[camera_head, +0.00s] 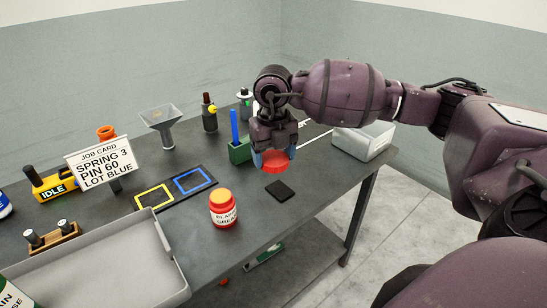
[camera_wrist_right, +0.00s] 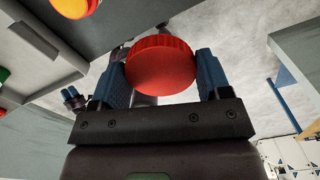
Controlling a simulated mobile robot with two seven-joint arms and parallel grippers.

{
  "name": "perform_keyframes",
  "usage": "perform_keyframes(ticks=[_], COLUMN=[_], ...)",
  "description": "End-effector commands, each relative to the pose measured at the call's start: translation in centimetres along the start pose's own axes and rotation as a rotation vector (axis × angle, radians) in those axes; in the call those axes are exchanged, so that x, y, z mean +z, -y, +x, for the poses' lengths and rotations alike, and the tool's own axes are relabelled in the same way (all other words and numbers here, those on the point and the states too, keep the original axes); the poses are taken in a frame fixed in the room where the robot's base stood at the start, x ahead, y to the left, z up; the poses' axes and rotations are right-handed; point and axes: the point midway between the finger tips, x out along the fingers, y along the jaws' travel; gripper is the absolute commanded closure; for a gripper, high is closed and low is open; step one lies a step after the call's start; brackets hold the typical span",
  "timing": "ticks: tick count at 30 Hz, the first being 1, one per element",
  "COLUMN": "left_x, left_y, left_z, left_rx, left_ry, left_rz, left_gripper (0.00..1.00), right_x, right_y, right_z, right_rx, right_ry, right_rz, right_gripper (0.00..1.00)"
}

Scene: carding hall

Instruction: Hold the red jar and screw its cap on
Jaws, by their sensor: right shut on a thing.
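The red jar (camera_head: 223,212) stands upright on the grey table near its front edge, with a white label and an orange-yellow top. My right gripper (camera_head: 274,158) is shut on the red cap (camera_head: 273,166), to the right of the jar and apart from it. In the right wrist view the round, ridged cap (camera_wrist_right: 161,65) sits between the blue fingers of the gripper (camera_wrist_right: 160,80). A yellow round top with a red edge (camera_wrist_right: 75,6), apparently the jar, shows at the upper left there. My left gripper is not in view.
A small black pad (camera_head: 279,191) lies below the cap. A green holder (camera_head: 239,152) and a pale bin (camera_head: 352,146) stand near the gripper.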

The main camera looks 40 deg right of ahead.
Motion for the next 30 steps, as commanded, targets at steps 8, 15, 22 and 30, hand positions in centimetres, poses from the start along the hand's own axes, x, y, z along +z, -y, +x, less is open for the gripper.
perform_keyframes(ticks=[8,15,22,30], left_x=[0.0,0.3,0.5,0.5], left_y=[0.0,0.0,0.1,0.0], left_z=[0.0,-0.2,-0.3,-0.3], left_rx=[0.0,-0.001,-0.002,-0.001], left_ry=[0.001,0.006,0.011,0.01], left_rz=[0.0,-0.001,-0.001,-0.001], left_gripper=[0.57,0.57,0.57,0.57], right_x=[0.0,-0.4,-1.0,-1.8], right_y=[0.0,-0.9,-2.2,-3.7], right_z=[0.1,0.7,1.7,2.9], right_rx=[0.0,-0.001,-0.002,-0.001], right_ry=[0.0,-0.001,-0.005,-0.007], right_rz=[-0.015,-0.268,-0.696,-1.203], right_gripper=[0.51,0.51,0.51,0.51])
